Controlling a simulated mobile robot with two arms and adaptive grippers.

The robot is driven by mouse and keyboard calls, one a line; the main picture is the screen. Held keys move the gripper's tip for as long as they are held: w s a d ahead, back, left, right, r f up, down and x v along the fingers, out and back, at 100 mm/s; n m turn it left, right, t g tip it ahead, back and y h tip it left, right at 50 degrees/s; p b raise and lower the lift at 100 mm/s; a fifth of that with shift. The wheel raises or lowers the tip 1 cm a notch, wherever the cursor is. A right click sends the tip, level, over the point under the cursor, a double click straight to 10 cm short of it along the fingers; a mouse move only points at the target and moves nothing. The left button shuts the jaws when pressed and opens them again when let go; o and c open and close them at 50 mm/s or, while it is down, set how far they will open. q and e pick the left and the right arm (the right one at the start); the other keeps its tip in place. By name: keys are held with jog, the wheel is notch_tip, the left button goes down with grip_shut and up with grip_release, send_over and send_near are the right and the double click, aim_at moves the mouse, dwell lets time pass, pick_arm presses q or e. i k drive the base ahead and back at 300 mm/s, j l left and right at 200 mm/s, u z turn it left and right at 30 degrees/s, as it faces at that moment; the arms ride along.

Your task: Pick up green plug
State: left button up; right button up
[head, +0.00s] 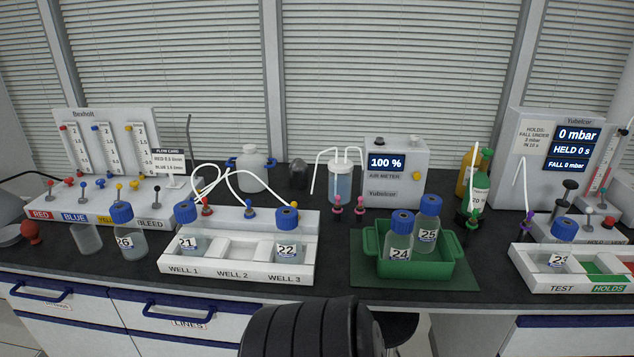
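A small green plug (473,219) stands upright on the bench, right of the middle in the head view. A white tube rises from its top. It stands just in front of a green-labelled bottle (480,189) marked 20, and its lower part is dark and hard to make out. Neither of my grippers is in view.
A green crate (455,273) with bottles 24 (399,247) and 25 (428,225) stands in front of the plug. An air meter (396,175) is behind to the left. A white test tray (535,283) and pressure unit (548,150) are to the right.

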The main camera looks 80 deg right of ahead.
aim_at(474, 211)
jog(key=k+z, duration=0.1)
jog(key=z, duration=0.3)
jog(key=k+l+z, duration=0.1)
jog(key=z, duration=0.3)
jog(key=k+l+z, duration=0.1)
jog(key=z, duration=0.35)
jog(key=l+z, duration=0.1)
jog(key=z, duration=2.15)
